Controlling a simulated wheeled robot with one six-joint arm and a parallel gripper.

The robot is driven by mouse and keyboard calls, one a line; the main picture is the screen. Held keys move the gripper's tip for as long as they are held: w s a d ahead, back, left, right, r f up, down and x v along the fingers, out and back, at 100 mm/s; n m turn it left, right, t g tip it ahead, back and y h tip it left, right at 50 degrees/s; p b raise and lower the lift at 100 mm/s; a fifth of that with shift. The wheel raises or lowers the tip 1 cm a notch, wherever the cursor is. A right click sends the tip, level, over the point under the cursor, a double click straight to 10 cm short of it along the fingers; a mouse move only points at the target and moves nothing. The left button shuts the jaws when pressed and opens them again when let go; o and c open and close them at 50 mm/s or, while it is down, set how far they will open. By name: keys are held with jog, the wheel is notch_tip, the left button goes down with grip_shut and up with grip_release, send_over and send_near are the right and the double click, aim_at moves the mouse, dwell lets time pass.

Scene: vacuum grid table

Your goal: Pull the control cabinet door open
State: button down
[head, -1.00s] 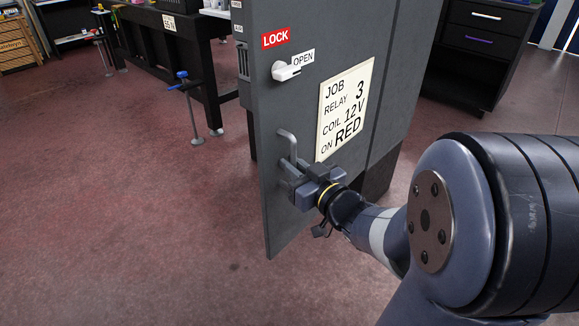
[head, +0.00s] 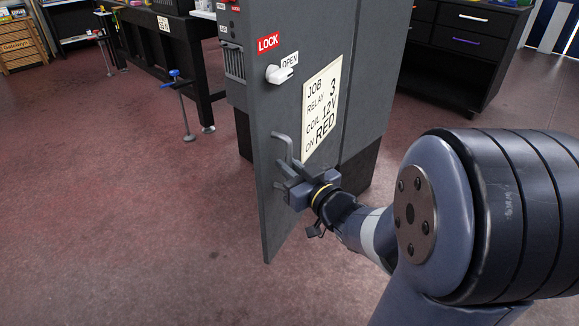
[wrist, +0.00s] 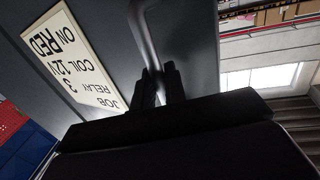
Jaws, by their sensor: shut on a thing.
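The grey control cabinet door (head: 262,115) stands partly open, swung out toward me, with the cabinet body (head: 375,100) behind it to the right. Its grey bar handle (head: 287,147) is near the door's free edge. My gripper (head: 287,180) is shut on the lower part of the handle. In the wrist view the two dark fingers (wrist: 161,85) close around the handle (wrist: 147,35). The white knob (head: 280,73) points toward the OPEN label, below the red LOCK label (head: 268,42). A job card (head: 321,108) is on the door; it shows upside down in the wrist view (wrist: 70,60).
A dark workbench (head: 180,60) with a blue-handled clamp (head: 176,82) stands behind at left. A black drawer unit (head: 465,50) stands at back right. The red-brown floor (head: 130,220) left of and in front of the door is clear.

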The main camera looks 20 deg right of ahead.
jog(key=shift+r, duration=0.1)
jog(key=c, duration=1.5)
grip_release()
jog(key=shift+c, duration=0.2)
jog(key=p+v, duration=0.2)
jog(key=v, duration=0.8)
jog(key=shift+s+d+p, duration=0.2)
jog(key=shift+s+p, duration=0.15)
jog(key=shift+p, duration=0.05)
jog(key=shift+b+x, duration=1.4)
jog(key=shift+x, duration=4.05)
